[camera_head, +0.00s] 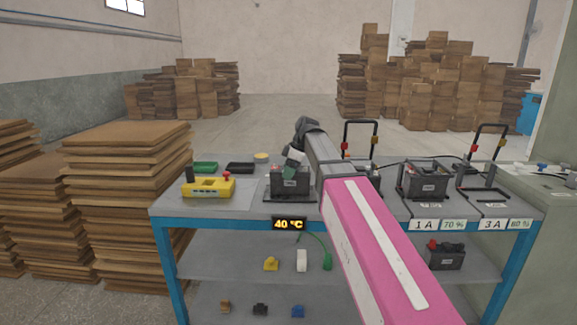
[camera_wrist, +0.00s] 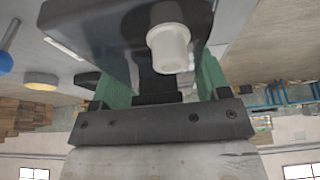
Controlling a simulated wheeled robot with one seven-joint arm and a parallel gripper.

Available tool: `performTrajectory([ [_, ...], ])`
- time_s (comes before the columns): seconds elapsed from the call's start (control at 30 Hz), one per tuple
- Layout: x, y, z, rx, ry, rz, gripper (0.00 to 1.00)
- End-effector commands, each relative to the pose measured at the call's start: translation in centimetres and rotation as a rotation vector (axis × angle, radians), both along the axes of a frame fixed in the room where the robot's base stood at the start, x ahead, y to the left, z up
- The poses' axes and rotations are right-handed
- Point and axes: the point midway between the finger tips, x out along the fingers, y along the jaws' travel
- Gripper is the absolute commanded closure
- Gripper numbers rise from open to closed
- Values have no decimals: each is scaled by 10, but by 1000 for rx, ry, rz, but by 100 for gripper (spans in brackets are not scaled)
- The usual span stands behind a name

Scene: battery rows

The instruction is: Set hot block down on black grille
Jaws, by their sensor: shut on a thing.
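The hot block, a dark battery-like block (camera_head: 291,183), is at the left-middle of the bench top, behind the 40 °C display. In the wrist view its dark body (camera_wrist: 115,40) with a white round terminal fills the space between the green fingers. My gripper (camera_wrist: 158,85) is shut on it; in the head view my gripper (camera_head: 293,160) is above the block, partly hidden by my arm. The black grille (camera_head: 272,198) shows as a dark edge under the block. I cannot tell whether the block touches it.
A yellow device (camera_head: 208,187) with a red knob stands left of the block. A green tray (camera_head: 205,167), a black tray (camera_head: 240,167) and a yellow disc (camera_head: 261,157) lie behind. Another battery (camera_head: 428,180) stands in a right-hand bay.

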Motion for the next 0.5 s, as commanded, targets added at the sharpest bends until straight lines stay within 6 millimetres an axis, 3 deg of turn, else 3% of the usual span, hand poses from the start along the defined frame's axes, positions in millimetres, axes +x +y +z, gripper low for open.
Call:
performTrajectory([
  [0.37,1,0,-2,2,-1,1,100],
  [0.4,0,0,-2,0,-1,0,18],
  [0.43,0,0,-2,0,-1,0,8],
  [0.5,0,0,-2,0,-1,0,6],
])
